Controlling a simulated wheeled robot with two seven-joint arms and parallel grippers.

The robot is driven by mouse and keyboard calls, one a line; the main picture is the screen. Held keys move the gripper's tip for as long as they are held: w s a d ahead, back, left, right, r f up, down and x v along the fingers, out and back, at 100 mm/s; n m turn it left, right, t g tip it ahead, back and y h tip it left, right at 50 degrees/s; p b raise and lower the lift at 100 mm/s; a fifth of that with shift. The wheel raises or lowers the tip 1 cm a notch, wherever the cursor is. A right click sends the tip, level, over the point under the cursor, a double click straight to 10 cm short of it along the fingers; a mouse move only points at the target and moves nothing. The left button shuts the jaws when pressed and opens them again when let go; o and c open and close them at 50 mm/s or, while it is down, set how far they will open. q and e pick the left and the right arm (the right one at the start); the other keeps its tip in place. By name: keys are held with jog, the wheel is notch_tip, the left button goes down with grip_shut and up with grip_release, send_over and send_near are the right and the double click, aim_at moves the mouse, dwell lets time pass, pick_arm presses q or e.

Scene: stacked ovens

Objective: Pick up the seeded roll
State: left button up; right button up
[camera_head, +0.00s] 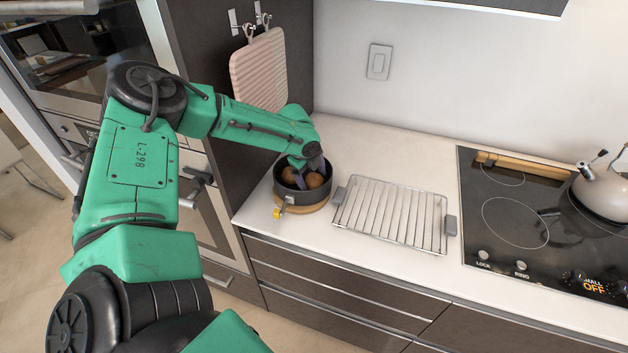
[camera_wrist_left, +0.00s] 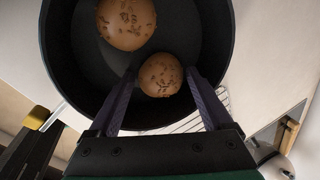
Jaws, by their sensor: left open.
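A dark round pot (camera_head: 289,197) stands on the counter by the tall cabinet, with two brown rolls inside. In the left wrist view both rolls show dark seed-like specks. One seeded roll (camera_wrist_left: 160,75) is between the fingertips of my left gripper (camera_wrist_left: 160,82); contact with the fingers cannot be told. The other roll (camera_wrist_left: 126,22) lies farther in, near the pot's wall. My left gripper (camera_head: 307,176) is open and reaches down into the pot from above, partly hiding the rolls in the head view. My right gripper is not in view.
The pot rests on a round wooden board (camera_head: 312,208). A wire rack (camera_head: 392,213) lies on the counter just right of it. Farther right are a black cooktop (camera_head: 515,220) and a kettle (camera_head: 603,190). The tall oven cabinet (camera_head: 205,60) stands close on the left.

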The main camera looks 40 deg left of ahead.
pick_arm(q)
jog(key=shift+s+f, duration=0.15)
jog(key=shift+f, duration=0.05)
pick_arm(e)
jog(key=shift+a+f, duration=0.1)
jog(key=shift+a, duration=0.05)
pick_arm(q)
jog(key=c, duration=1.1)
jog(key=shift+c, duration=0.2)
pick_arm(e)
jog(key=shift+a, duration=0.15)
